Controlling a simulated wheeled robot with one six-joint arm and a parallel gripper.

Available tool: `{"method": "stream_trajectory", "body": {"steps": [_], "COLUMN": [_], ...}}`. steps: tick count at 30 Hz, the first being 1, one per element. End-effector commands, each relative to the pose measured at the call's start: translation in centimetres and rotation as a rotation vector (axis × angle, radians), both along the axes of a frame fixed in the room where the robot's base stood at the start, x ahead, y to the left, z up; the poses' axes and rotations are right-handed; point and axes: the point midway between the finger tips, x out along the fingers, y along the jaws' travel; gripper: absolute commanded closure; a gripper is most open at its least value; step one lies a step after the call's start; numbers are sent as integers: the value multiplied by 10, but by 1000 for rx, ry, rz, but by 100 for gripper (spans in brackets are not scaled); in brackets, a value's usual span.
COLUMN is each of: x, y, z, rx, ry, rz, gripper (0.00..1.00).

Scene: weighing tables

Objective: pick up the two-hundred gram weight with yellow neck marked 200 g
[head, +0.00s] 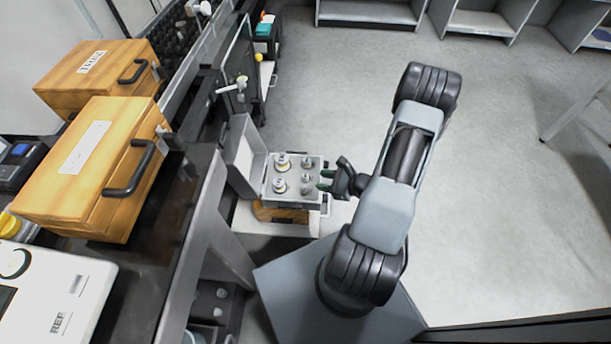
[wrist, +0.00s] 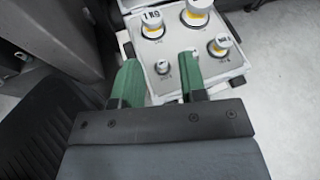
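An open case (head: 315,203) holds several metal weights in its light tray. In the wrist view, a small weight with a yellow neck (wrist: 219,47) stands at the right; its label is too blurred to read surely. It seems to be the upper right weight (head: 307,163) in the head view. A larger weight marked 1 KG (wrist: 152,25) and another large yellow-necked weight (wrist: 197,14) stand farther back. My gripper (head: 325,180) is open at the tray's right edge. Its green fingers (wrist: 160,65) are apart, left of the yellow-necked small weight, with nothing held.
A smaller weight (wrist: 162,67) shows between the fingers, and another (wrist: 190,57) is partly hidden by the right finger. The case's raised lid (head: 243,157) stands left of the tray. Wooden boxes (head: 95,165) sit on the dark bench.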

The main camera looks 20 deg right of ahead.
Motion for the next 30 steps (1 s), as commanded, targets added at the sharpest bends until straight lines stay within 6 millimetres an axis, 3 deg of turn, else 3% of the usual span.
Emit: {"method": "stream_trajectory", "body": {"steps": [6, 11, 24, 30], "x": [-15, -18, 39, 50], "y": [-28, -36, -14, -9], "z": [-32, -46, -77, -80], "rx": [94, 118, 120, 121], "ry": [67, 89, 94, 93], "rz": [-281, -370, -390, -392], "gripper": [61, 61, 61, 61]}}
